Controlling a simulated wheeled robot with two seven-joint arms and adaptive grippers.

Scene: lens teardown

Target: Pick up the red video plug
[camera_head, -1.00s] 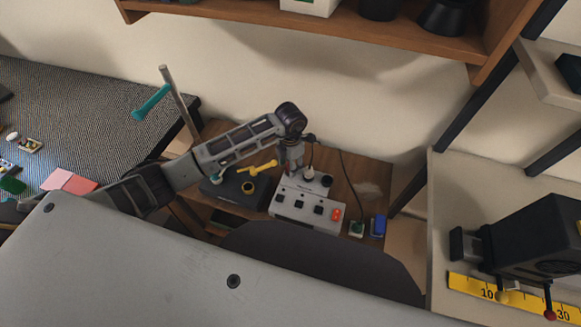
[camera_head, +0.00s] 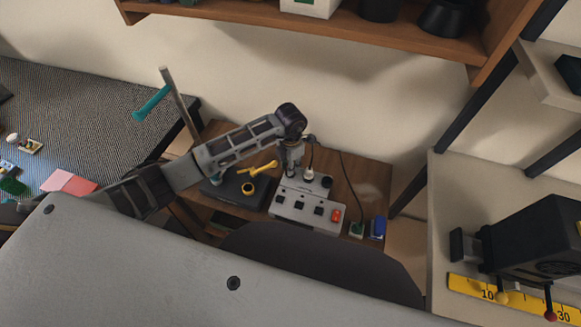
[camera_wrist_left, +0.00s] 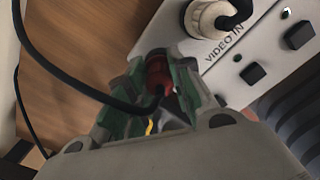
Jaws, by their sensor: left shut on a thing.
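The red video plug (camera_wrist_left: 158,76) sits between the green-lined fingers of my left gripper (camera_wrist_left: 160,88) in the left wrist view. The gripper is shut on it. A black cable runs from the plug toward the upper left. In the head view my left gripper (camera_head: 290,166) points down at the back left part of the grey switch box (camera_head: 306,208), and the plug is too small or hidden to make out there. I cannot tell whether the plug touches the box. My right gripper is not in view.
A white plug (camera_wrist_left: 208,16) with a black cable sits beside the "VIDEO IN" label. On the small wooden table are a dark device (camera_head: 232,190), a yellow tool (camera_head: 262,168), a green-and-white plug (camera_head: 356,230) and a blue object (camera_head: 377,228). A shelf (camera_head: 420,45) hangs above.

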